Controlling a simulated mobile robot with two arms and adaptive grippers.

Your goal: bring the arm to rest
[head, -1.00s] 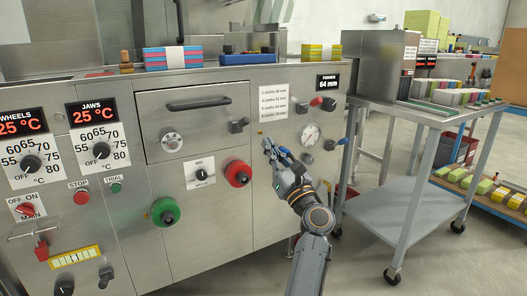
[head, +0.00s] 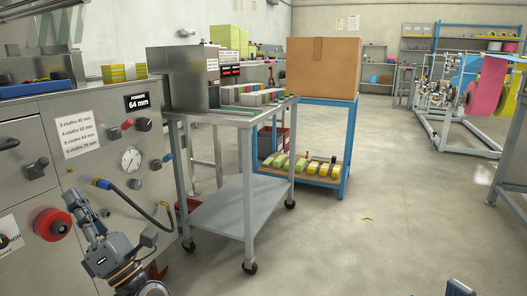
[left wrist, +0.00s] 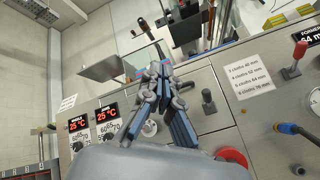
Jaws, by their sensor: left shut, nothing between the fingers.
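My left gripper (head: 76,204) is in the lower left of the head view, in front of the steel machine's front panel. Its fingers are shut and empty. In the left wrist view the closed fingers (left wrist: 163,70) point up the picture, with the machine panel (left wrist: 255,125) behind them. The fingers appear apart from the red knob (head: 53,224) beside them in the head view, though the depth is hard to judge.
A steel cart (head: 240,214) on wheels stands right of the machine. Behind it a blue-framed stand (head: 347,140) bears a cardboard box (head: 322,67). A hose (head: 139,202) with a blue end juts from the panel near my left arm. The floor (head: 370,220) to the right is open.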

